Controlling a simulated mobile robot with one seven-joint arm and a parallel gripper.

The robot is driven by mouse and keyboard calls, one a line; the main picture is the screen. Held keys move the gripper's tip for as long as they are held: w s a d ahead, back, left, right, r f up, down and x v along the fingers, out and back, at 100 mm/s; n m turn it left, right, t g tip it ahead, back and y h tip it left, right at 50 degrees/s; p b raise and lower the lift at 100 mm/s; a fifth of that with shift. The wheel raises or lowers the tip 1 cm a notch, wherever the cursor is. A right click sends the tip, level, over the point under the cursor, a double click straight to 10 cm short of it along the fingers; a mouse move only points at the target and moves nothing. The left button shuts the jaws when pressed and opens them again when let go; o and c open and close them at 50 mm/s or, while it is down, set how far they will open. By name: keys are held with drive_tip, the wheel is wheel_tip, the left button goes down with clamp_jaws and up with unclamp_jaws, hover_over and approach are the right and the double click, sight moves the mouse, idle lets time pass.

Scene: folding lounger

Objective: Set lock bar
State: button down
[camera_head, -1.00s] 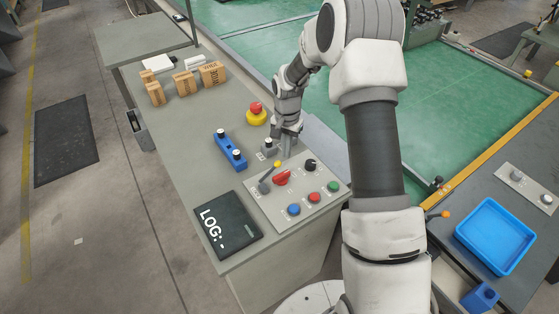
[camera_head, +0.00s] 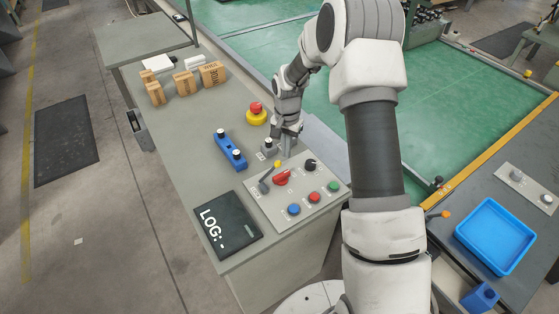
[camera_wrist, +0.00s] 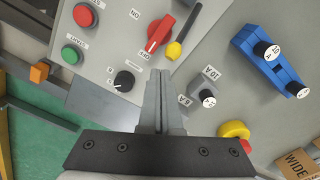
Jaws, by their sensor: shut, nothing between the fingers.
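No part marked as a lock bar can be made out. A blue bar-shaped block (camera_head: 230,151) with two black-and-white knobs lies on the grey bench; it also shows at the upper right of the wrist view (camera_wrist: 271,62). My gripper (camera_head: 287,152) is shut and empty, pointing down at the back edge of the sloping control panel (camera_head: 262,198). In the wrist view its fingertips (camera_wrist: 158,76) appear just below the red rotary switch (camera_wrist: 160,33) and the yellow-tipped lever (camera_wrist: 183,36). A small grey block with a knob (camera_wrist: 207,97) is right of the fingers. Contact cannot be told.
A black knob (camera_wrist: 124,81) and red, green and blue buttons are on the panel. A yellow-and-red emergency stop (camera_head: 256,114), wooden blocks (camera_head: 184,83) and a dark LOG tablet (camera_head: 228,224) share the bench. A blue tray (camera_head: 496,266) stands at the right.

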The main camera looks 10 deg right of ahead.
sight(278, 162)
drive_tip(key=shift+f+b, duration=1.65)
drive_tip(key=shift+f, duration=0.5)
drive_tip(key=shift+a, duration=0.1)
drive_tip(key=shift+s+a, duration=0.15)
drive_tip(key=shift+a, duration=0.15)
drive_tip(key=shift+r, duration=0.1)
drive_tip(key=shift+a+r, duration=0.1)
drive_tip(key=shift+s+a+r+p, duration=0.4)
drive_tip(key=shift+a+r, duration=0.35)
drive_tip(key=shift+r, duration=0.05)
drive_tip(key=shift+s+a, duration=0.1)
drive_tip(key=shift+a, duration=0.05)
